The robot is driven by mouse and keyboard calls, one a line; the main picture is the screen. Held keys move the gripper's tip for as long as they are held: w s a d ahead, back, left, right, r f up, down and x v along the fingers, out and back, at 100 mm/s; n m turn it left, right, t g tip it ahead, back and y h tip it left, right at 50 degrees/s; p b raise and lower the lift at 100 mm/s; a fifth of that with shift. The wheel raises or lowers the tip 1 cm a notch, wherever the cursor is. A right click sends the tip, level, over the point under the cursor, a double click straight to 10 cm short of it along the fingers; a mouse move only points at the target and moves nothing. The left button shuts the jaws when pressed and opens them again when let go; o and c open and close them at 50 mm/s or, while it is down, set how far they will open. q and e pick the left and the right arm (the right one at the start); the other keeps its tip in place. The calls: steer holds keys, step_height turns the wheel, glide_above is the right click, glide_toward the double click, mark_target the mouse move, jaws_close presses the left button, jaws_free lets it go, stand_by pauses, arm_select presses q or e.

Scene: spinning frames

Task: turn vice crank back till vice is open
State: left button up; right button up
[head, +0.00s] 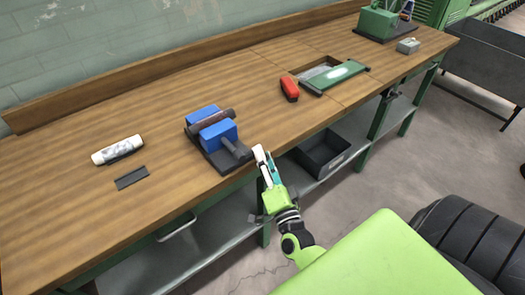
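A blue vice (218,134) stands on a dark base plate near the front edge of the wooden workbench. A dark brown cylindrical piece (210,121) lies between its two blue jaws. The dark crank (236,149) sticks out of the vice's front towards the bench edge. My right gripper (264,158) is in front of the bench edge, just right of the crank end, with its fingers pointing up. I cannot tell whether it touches the crank or how far its fingers are apart. My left gripper is out of view.
On the workbench (90,222) are a white cylinder (117,149), a dark flat strip (131,178), a red object (290,88), a green lid (335,77) by a recess and a green machine (378,20). A black bin (322,153) sits on the shelf below.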

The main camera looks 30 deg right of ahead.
steer(key=shift+w+d+r, duration=0.15)
steer(key=shift+w, duration=0.45)
jaws_close()
